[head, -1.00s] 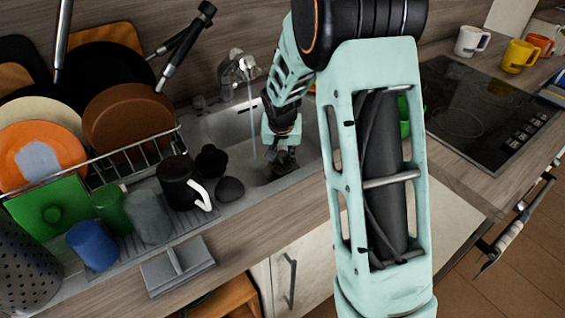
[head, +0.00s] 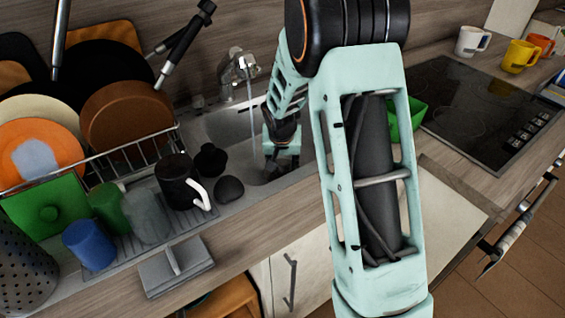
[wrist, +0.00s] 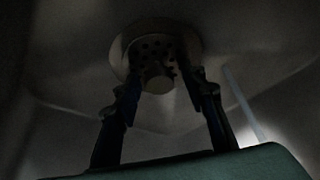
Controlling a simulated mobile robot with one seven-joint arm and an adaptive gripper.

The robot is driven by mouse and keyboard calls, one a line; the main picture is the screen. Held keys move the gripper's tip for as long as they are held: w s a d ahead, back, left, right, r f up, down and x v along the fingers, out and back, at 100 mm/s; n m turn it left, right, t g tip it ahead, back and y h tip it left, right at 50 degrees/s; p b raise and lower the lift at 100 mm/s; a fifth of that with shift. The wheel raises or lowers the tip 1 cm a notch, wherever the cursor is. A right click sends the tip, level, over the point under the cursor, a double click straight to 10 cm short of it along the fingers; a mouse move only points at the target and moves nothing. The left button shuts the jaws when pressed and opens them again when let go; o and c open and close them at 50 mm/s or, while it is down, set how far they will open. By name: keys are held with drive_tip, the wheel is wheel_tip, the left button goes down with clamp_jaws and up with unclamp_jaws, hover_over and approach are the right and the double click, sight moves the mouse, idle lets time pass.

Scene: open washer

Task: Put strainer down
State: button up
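The strainer (wrist: 154,49) is a round, pale plate with dark holes and a central knob (wrist: 158,80). In the wrist view it sits within the round drain ring at the bottom of the sink. My gripper (wrist: 159,75) has its two dark fingers spread, one on each side of the knob, with a visible gap to it. The wrist picture is dark, so exact contact is hard to see.
Water runs from the faucet (head: 239,67) into the sink, close beside my wrist. A black mug (head: 178,182), a blue cup (head: 89,244) and a dish rack (head: 140,152) with plates stand to the left. A green container (head: 405,122) and a cooktop (head: 470,110) are at the right.

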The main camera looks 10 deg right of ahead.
drive_tip(key=shift+r+p, duration=0.55)
drive_tip(key=v, duration=1.1)
drive_tip(key=shift+s+r+p, duration=0.25)
drive_tip(key=shift+s+p, duration=0.05)
drive_tip(key=shift+p, duration=0.1)
drive_tip(key=shift+a+r, duration=0.1)
